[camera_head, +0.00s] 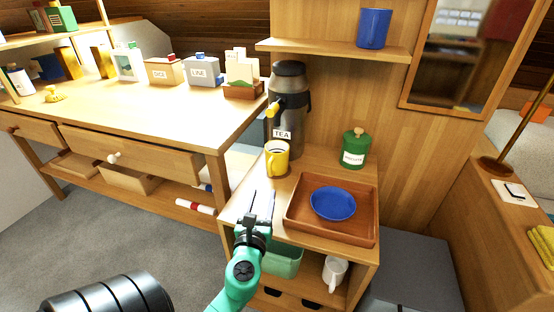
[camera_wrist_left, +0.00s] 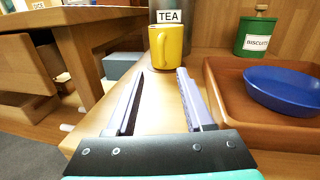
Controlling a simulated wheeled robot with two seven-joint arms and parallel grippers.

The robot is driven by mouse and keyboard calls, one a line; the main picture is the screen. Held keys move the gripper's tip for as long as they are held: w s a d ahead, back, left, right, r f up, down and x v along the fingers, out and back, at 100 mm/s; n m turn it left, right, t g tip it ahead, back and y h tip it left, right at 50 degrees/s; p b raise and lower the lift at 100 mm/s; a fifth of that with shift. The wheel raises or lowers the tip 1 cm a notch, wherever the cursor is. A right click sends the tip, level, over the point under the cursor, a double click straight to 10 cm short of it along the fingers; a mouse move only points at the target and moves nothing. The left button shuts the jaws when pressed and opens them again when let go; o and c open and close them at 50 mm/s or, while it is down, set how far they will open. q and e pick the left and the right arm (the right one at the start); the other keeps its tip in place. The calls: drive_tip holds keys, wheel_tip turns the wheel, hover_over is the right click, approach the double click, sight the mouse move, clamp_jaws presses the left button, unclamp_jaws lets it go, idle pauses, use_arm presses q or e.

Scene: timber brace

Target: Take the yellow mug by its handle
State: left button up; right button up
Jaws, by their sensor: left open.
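The yellow mug (camera_head: 278,158) stands upright on the small wooden cabinet top, just in front of the tea urn (camera_head: 289,110). In the left wrist view the mug (camera_wrist_left: 172,48) is straight ahead, its handle facing me and a little left. My left gripper (camera_head: 262,194) is open and empty, low over the cabinet top. In the left wrist view its two fingers (camera_wrist_left: 160,72) point at the mug, with a gap between them and it. My right gripper is not in view.
A brown tray (camera_head: 360,231) with a blue bowl (camera_head: 333,203) lies right of my gripper. A green biscuits jar (camera_head: 354,149) stands behind it. The desk (camera_head: 195,118) is at left. A white mug (camera_head: 335,271) and green bin (camera_head: 284,262) sit on the shelf below.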

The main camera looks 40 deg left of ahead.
sight(270, 170)
use_arm(q)
drive_tip(key=x, duration=1)
drive_tip(key=shift+w, duration=0.35)
clamp_jaws()
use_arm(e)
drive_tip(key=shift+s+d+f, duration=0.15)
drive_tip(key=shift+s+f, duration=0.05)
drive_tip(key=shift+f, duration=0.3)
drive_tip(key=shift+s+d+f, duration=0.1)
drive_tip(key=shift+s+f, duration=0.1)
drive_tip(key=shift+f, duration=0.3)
use_arm(q)
drive_tip(key=shift+r, duration=0.1)
